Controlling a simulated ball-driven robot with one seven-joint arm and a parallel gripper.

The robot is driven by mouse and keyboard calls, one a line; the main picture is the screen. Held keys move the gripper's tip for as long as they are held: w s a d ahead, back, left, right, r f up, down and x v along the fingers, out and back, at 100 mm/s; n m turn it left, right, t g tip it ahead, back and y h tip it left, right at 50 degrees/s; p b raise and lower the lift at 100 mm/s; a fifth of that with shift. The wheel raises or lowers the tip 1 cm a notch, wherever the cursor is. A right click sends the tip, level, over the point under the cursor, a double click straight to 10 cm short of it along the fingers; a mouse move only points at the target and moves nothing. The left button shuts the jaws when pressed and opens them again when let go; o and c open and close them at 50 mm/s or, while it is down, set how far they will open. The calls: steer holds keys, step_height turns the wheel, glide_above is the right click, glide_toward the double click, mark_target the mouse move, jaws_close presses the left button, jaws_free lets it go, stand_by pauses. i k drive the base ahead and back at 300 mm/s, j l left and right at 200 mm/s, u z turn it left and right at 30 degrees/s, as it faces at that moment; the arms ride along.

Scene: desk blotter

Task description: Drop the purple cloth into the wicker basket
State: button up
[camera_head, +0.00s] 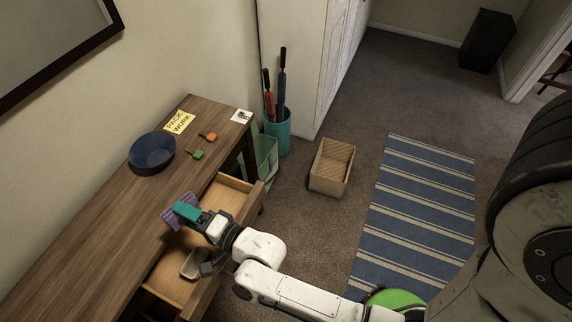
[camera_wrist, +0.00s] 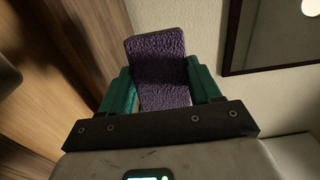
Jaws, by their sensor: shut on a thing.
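The purple cloth (camera_head: 176,215) is at my gripper's tip, over the desk near its open drawer. In the wrist view the textured purple cloth (camera_wrist: 160,68) lies between my two green fingers. My gripper (camera_head: 186,211) is shut on it; it also shows in the wrist view (camera_wrist: 160,90). Whether the cloth touches the desk top, I cannot tell. The wicker basket (camera_head: 324,186) stands on the carpet, right of the desk, and looks empty. It is well apart from my gripper.
The desk (camera_head: 85,235) has an open drawer (camera_head: 235,198) with a grey object (camera_head: 194,262) lower down. A blue bowl (camera_head: 152,150), keys and a yellow note (camera_head: 179,122) lie on top. A green bin (camera_head: 262,158) and a teal umbrella stand (camera_head: 279,135) stand behind. A striped rug (camera_head: 420,205) lies right.

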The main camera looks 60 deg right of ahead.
mark_target(332, 168)
steer(key=k+l+z, duration=0.1)
steer(key=z, duration=1.35)
steer(key=i+l, duration=0.1)
steer(key=l, duration=0.25)
steer(key=l+z, duration=0.1)
steer(key=l, duration=0.25)
steer(key=i+l, duration=0.15)
steer(key=l, duration=0.2)
steer(key=i+l+z, duration=0.1)
steer(key=l, duration=0.25)
